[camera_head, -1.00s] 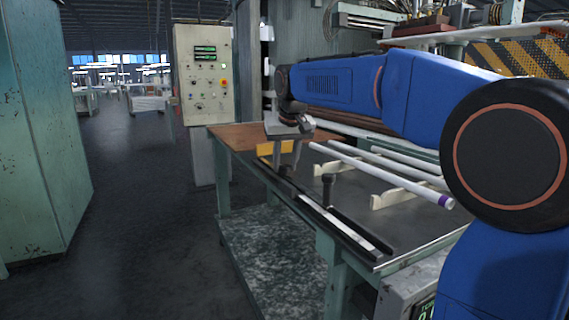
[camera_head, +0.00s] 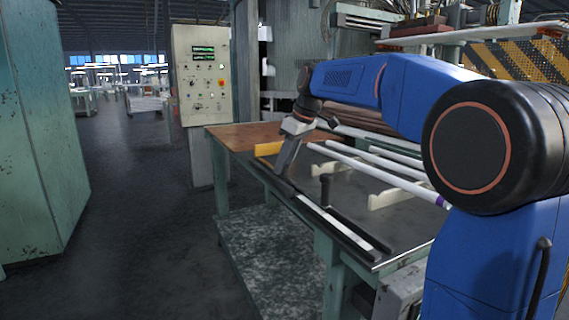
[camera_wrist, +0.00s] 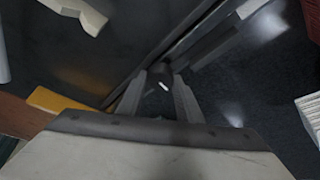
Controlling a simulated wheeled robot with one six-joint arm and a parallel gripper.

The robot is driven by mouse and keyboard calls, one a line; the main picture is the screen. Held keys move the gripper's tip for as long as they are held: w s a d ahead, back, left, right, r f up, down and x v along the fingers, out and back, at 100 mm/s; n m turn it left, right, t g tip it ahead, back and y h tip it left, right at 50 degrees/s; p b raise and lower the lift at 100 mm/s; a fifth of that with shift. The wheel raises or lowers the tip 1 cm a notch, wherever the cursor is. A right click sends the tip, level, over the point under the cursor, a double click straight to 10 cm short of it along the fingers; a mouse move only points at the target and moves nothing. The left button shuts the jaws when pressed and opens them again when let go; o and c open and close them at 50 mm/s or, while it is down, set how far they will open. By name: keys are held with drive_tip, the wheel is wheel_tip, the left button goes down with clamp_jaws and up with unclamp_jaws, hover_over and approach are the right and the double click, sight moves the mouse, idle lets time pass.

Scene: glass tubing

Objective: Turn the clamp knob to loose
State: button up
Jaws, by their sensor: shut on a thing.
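My gripper (camera_head: 283,171) reaches down at a slant to the left edge of the work table. In the wrist view its two fingers (camera_wrist: 160,78) are shut on a dark round clamp knob (camera_wrist: 159,69), one on either side. A small white mark shows beside the knob, between the fingers. In the head view the knob is hidden at the fingertips. A long rail with a pale strip (camera_head: 325,222) runs along the table's edge from near the knob.
A black upright post (camera_head: 326,188) stands on the table near the rail. White glass tubes (camera_head: 385,172) lie on cream supports (camera_head: 396,197) to the right. A yellow block (camera_head: 268,149) sits behind the gripper. A control panel (camera_head: 203,75) stands at the back. The floor at left is clear.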

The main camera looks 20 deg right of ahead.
drive_tip(key=shift+n, duration=0.4)
drive_tip(key=o, duration=1)
drive_tip(key=shift+o, duration=0.2)
drive_tip(key=shift+r, duration=0.1)
drive_tip(key=v, duration=1.7)
drive_tip(key=shift+w+d, duration=0.2)
drive_tip(key=shift+r, duration=0.15)
drive_tip(key=shift+s, duration=0.1)
